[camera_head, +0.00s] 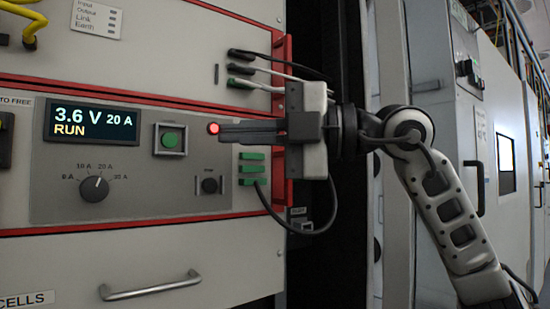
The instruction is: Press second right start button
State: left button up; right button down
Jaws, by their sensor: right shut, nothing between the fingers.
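A small red light (213,128) glows right of the green button. My right gripper (226,131) comes in from the right, shut and empty. Its fingertips point left and lie just right of the red light in the picture, apart from the green button. I cannot tell whether they touch the panel. My left gripper is not in view.
A round knob (94,189) with an amp scale and a small black button (210,186) are lower on the panel. Green connectors (252,168) and a black cable (285,225) lie below my right gripper. More cables (262,60) plug in above it. A drawer handle (151,286) protrudes below.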

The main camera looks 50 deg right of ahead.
pick_arm(q)
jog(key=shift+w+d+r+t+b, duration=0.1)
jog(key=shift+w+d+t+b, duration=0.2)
jog(key=shift+b, duration=0.4)
pick_arm(e)
jog(key=v, duration=0.4)
jog(key=shift+s+r, duration=0.1)
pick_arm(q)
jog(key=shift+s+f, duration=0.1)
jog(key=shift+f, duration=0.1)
